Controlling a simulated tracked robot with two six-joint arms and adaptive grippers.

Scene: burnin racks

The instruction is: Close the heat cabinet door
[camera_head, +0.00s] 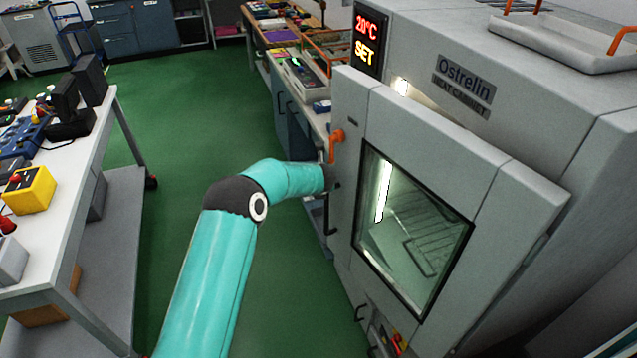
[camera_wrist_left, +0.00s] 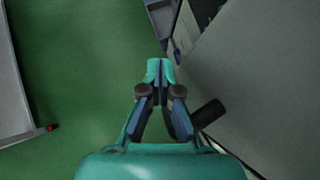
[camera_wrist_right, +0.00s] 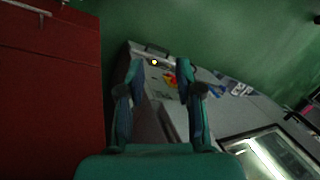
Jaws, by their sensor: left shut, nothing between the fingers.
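The heat cabinet (camera_head: 560,110) is a grey unit labelled "Ostrelin" at the right of the head view. Its door (camera_head: 420,135) has a dark-framed window (camera_head: 412,235) and an orange handle (camera_head: 337,140) near its left edge. The door stands ajar, with bright light showing above its top edge. My teal left arm reaches the door's left edge below the handle; its gripper is hidden there in the head view. In the left wrist view the left gripper (camera_wrist_left: 159,70) is shut and empty beside a grey panel. My right gripper (camera_wrist_right: 158,65) is open and empty, seen only in its wrist view.
A white bench (camera_head: 65,235) with devices stands at the left of the head view. Green floor (camera_head: 200,120) lies free between it and the cabinet. A tray (camera_head: 560,42) lies on the cabinet top. A red surface (camera_wrist_right: 50,90) fills the left of the right wrist view.

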